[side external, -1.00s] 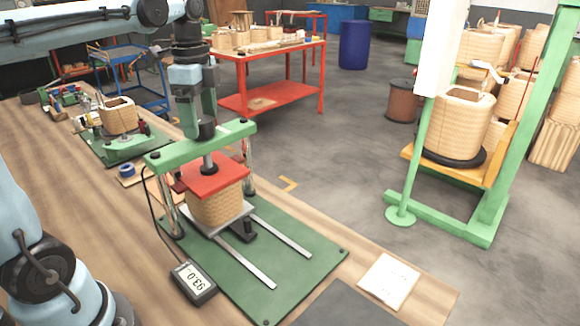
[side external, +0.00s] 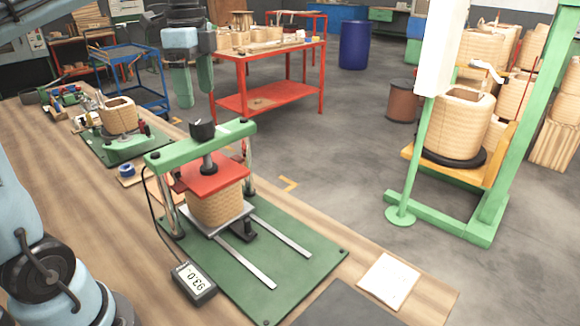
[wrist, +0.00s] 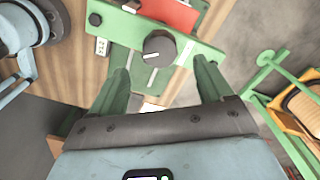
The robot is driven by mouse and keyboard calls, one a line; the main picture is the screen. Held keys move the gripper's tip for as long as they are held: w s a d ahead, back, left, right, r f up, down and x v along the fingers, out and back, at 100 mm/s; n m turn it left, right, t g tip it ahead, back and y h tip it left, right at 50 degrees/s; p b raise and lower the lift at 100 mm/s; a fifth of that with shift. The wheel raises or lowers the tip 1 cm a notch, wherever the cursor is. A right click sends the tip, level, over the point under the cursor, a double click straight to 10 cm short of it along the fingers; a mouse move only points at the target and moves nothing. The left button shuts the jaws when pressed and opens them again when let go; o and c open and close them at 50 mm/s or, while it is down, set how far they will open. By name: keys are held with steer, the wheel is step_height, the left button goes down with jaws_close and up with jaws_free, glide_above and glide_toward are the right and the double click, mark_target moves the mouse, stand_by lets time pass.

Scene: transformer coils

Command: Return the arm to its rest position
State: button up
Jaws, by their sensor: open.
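My gripper (side external: 194,97) is open and empty, raised above and behind the green press in the side view. In the wrist view its two green fingers (wrist: 160,88) stand apart, with the black press knob (wrist: 159,47) seen beyond them. The press (side external: 165,155) stands on a green base plate on the wooden bench. Its red plate (side external: 210,176) rests on top of a tan coil (side external: 214,207). The black knob (side external: 202,129) on the crossbar is clear of the fingers.
A digital readout (side external: 193,281) lies beside the press. A second coil (side external: 118,116) sits on a green fixture at the left. A green stand (side external: 487,217) with a large coil (side external: 458,125) is at the right. A red table (side external: 266,97) stands behind. The floor between is clear.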

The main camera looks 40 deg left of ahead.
mark_target(201, 119)
step_height(201, 119, up, 5)
step_height(201, 119, down, 11)
steer(key=shift+f, duration=0.2)
steer(key=n, duration=0.3)
steer(key=shift+r+n, duration=0.1)
steer(key=shift+n, duration=0.3)
steer(key=n, duration=0.8)
steer(key=shift+n, duration=0.3)
steer(key=n, duration=0.4)
steer(key=shift+r, duration=0.1)
stand_by(0.9)
